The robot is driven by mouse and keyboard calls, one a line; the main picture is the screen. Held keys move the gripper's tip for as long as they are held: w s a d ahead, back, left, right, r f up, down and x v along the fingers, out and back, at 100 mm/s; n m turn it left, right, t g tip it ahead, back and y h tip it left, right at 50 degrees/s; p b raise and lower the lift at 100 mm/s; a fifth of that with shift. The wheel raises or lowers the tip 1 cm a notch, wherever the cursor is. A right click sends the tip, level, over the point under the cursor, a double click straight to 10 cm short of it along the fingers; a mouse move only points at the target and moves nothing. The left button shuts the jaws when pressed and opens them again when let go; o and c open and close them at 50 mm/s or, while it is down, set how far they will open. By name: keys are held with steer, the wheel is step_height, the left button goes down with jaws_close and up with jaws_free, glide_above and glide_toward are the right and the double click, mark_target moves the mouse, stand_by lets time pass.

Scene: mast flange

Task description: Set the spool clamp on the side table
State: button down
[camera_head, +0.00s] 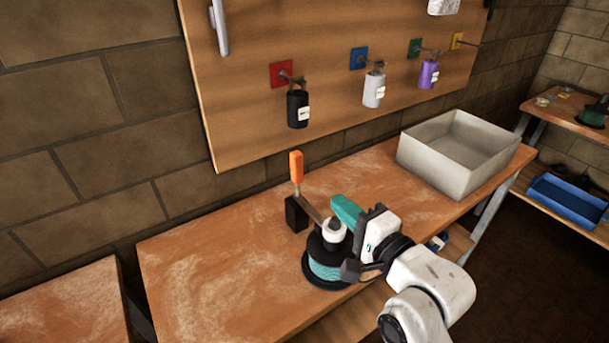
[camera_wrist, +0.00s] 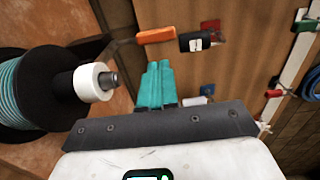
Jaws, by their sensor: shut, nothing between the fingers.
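A black spool (camera_head: 325,268) wound with teal line stands on the wooden workbench (camera_head: 205,285). A white collar (camera_head: 333,230) sits around its spindle and may be the spool clamp. In the wrist view the collar (camera_wrist: 92,82) is left of my fingers, with a grey spindle tip poking out. My gripper (camera_head: 339,204) has teal fingers, shut and empty, above and beside the collar, apart from it in the wrist view (camera_wrist: 155,72). Two candidates for the side table show: a wooden table (camera_head: 70,305) at lower left and a shelved one (camera_head: 545,113) at far right. I cannot tell which.
An orange-handled tool (camera_head: 296,167) stands upright at a black block (camera_head: 296,214) behind the spool. A grey open bin (camera_head: 455,170) fills the bench's right end. Bottles hang on the wooden board (camera_head: 235,115). A blue tray (camera_head: 570,200) is on the far-right lower shelf. The bench's left part is clear.

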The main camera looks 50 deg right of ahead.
mark_target(298, 167)
steer(key=p+x, duration=0.2)
steer(key=x, duration=1)
steer(key=shift+w+f, duration=0.15)
steer(key=shift+w, duration=0.05)
steer(key=shift+w+p, duration=0.1)
steer(key=shift+p, duration=0.2)
